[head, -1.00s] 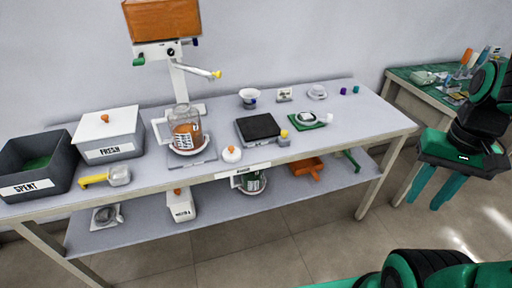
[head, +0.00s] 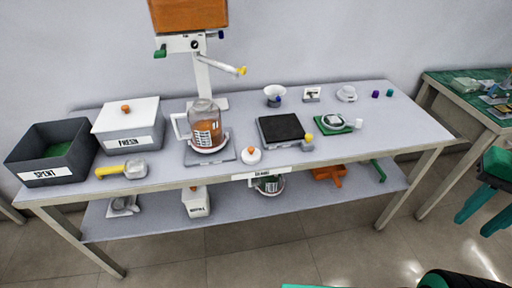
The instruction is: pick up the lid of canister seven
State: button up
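A clear canister (head: 207,132) with a white handle and orange contents stands on a scale-like plate on the bench; the small print on its label is unreadable. A round white lid (head: 251,157) with an orange knob lies on the bench just right of it. I cannot tell which canister is number seven. My gripper (head: 484,208) is at the far right, away from the bench, its two teal fingers apart with nothing between them.
A grey SPENT bin (head: 52,177) and a white-lidded FRESH box (head: 130,142) stand at left, with a yellow-handled scoop (head: 123,169) in front. A black-topped scale (head: 281,129) and a green mat (head: 334,126) are right of the lid. A green side table (head: 466,103) stands at right.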

aim_at(251, 155)
jog(key=i, duration=0.85)
jog(key=u, duration=0.1)
